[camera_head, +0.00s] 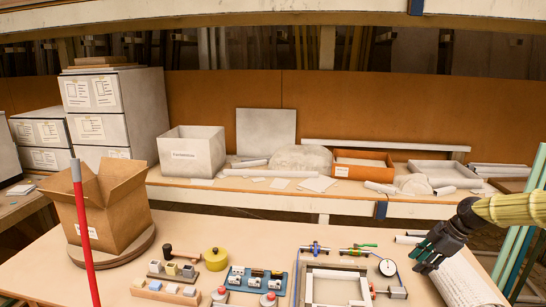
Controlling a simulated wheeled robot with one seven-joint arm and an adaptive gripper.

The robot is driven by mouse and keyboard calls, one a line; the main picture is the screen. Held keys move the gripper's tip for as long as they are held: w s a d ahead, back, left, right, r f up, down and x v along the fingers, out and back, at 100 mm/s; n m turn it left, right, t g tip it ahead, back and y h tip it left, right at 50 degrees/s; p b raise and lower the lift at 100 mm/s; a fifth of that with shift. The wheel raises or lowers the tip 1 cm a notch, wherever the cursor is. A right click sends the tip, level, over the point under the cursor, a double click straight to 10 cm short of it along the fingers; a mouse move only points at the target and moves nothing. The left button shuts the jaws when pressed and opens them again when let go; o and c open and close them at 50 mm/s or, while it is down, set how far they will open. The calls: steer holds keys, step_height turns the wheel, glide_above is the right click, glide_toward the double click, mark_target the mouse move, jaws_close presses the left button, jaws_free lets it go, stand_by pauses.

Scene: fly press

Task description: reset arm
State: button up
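My gripper (424,257) is black, at the end of my yellow-green arm, which enters from the right edge. It points down and left above the right part of the front table (225,228). Its fingers look spread, with nothing visible between them. A white rolled sheet (465,283) lies just below and to the right of it. A dial gauge (388,267) is to its left, apart from the fingers.
An open cardboard box (110,215) stands at left behind a red and grey pole (85,235). Small tools, a yellow round piece (215,258) and a white frame (335,287) crowd the table front. A back shelf (265,198) holds bins. Bare tabletop lies behind the tools.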

steer(key=s+a+f+m+g, duration=0.1)
steer(key=s+a+f+m, duration=0.3)
steer(key=s+a+f, duration=0.5)
steer(key=s+a+f+m, duration=0.3)
steer(key=s+a+f, duration=0.2)
steer(key=a+f, duration=0.65)
steer(key=s+a+f+m+g+h, duration=0.1)
steer(key=s+a+f+m, duration=0.15)
steer(key=s+f, duration=0.45)
steer(key=s+a+f+m+h, duration=0.1)
steer(key=s+a+f+m, duration=0.15)
steer(key=s, duration=0.85)
steer(key=s+d+f+m+h, duration=0.2)
steer(key=s+m, duration=0.3)
steer(key=s, duration=1)
step_height(320, 180, down, 10)
steer(key=b, duration=1)
steer(key=shift+w+g, duration=0.3)
steer(key=shift+w, duration=0.15)
steer(key=shift+s+d+r, duration=0.1)
steer(key=shift+d+r, duration=0.05)
